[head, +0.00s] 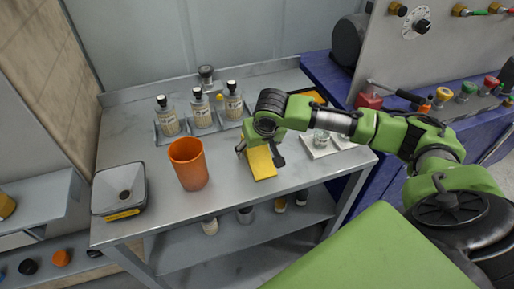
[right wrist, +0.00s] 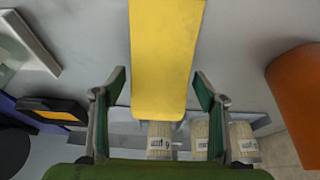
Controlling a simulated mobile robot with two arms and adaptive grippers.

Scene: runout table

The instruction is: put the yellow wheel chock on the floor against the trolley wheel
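The yellow wheel chock (head: 262,165) lies on the grey metal table, near its front edge. My right gripper (head: 260,154) is over the chock's back end, with a finger on either side. In the right wrist view the chock (right wrist: 167,50) reaches between the fingers of the right gripper (right wrist: 160,86). The fingers are open, with a narrow gap at the left; whether the right finger touches cannot be told. My left gripper, the trolley and its wheel are not in view.
An orange cup (head: 188,165) stands left of the chock, and a grey box scale (head: 120,190) stands farther left. Several labelled bottles (head: 201,110) stand behind. A white tray (head: 318,150) with a glass is at the right. A lower shelf (head: 180,250) holds small jars.

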